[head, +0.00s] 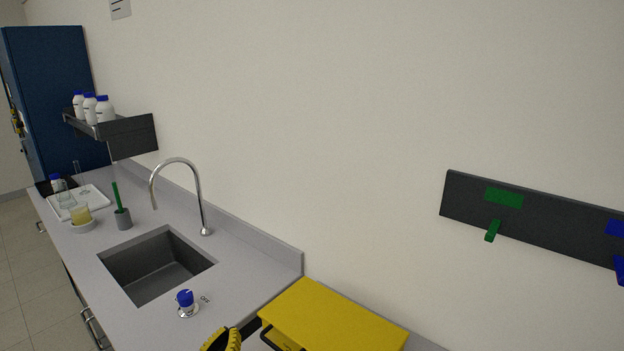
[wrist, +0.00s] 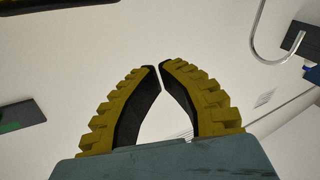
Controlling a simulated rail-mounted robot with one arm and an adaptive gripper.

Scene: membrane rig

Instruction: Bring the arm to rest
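My gripper (wrist: 158,67) fills the middle of the wrist view, its two yellow ribbed fingers with dark inner pads curving together until the tips meet or nearly meet. In the head view only a yellow ribbed finger part (head: 222,341) shows at the bottom edge, left of a yellow case (head: 330,318). The rest of my arm is hidden in the head view. The gripper appears clear of the objects around it.
A wall shelf (head: 132,136) carries white bottles. A dark wall rail (head: 545,220) has green and blue hooks. The wall between is bare.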

